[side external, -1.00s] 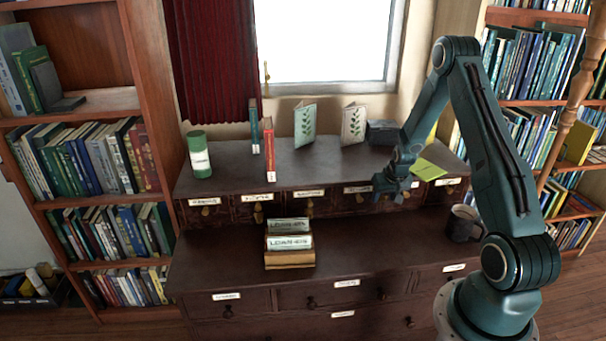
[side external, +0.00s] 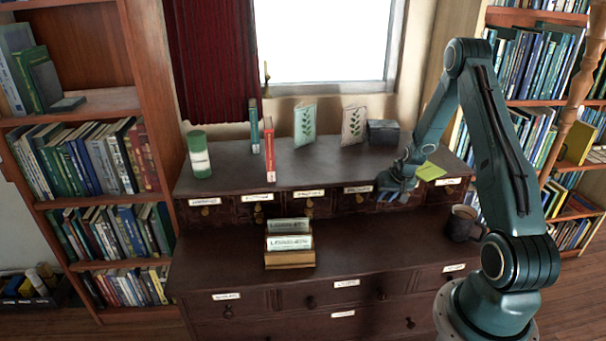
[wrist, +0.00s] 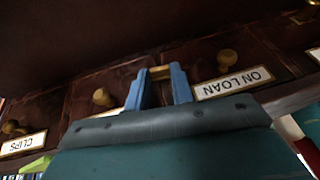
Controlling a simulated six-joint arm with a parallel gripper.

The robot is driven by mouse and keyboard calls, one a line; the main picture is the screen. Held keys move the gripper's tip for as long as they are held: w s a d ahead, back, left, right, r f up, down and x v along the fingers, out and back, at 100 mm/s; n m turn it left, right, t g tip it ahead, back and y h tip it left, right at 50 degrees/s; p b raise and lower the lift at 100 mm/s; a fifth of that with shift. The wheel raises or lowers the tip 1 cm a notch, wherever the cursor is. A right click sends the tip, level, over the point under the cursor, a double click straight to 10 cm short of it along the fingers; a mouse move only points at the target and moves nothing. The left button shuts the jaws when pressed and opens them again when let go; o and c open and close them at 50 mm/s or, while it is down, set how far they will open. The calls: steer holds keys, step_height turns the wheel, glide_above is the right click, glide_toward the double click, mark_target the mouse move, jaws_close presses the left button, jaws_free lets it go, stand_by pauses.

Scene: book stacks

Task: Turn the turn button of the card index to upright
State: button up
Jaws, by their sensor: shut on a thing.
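The card index (side external: 327,205) is the row of small dark wooden drawers with white labels and brass knobs along the back of the desk. My gripper (side external: 397,192) is at the right part of its front, and hides what lies behind it in the side view. In the wrist view my gripper's blue fingers (wrist: 160,88) are shut on a small brass piece, the turn button (wrist: 160,72). Only a short bar of it shows between the fingertips, so its exact angle is hard to tell. Brass knobs (wrist: 228,62) sit on the drawers on both sides.
A yellow-green note (side external: 430,171) lies on the top right beside my arm. A dark mug (side external: 462,224) stands on the desk at right. A card box (side external: 290,243) is at the middle of the desk. A grey box (side external: 383,133) and upright cards (side external: 305,125) stand on top.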

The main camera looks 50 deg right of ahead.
steer(key=shift+s+d+f+m+t+y, duration=0.1)
steer(key=shift+s+m+t+y, duration=0.05)
steer(key=shift+t+y, duration=0.35)
steer(key=shift+s+d+f+m+t+y, duration=0.1)
steer(key=shift+s+m+t+y, duration=0.05)
steer(key=shift+t+y, duration=0.35)
steer(key=o, duration=1)
steer(key=shift+r, duration=0.2)
steer(key=shift+v, duration=0.85)
steer(key=shift+s+r, duration=0.15)
steer(key=shift+r, duration=1.8)
steer(key=shift+s+r, duration=0.15)
steer(key=shift+r, duration=1.8)
steer(key=shift+c, duration=0.5)
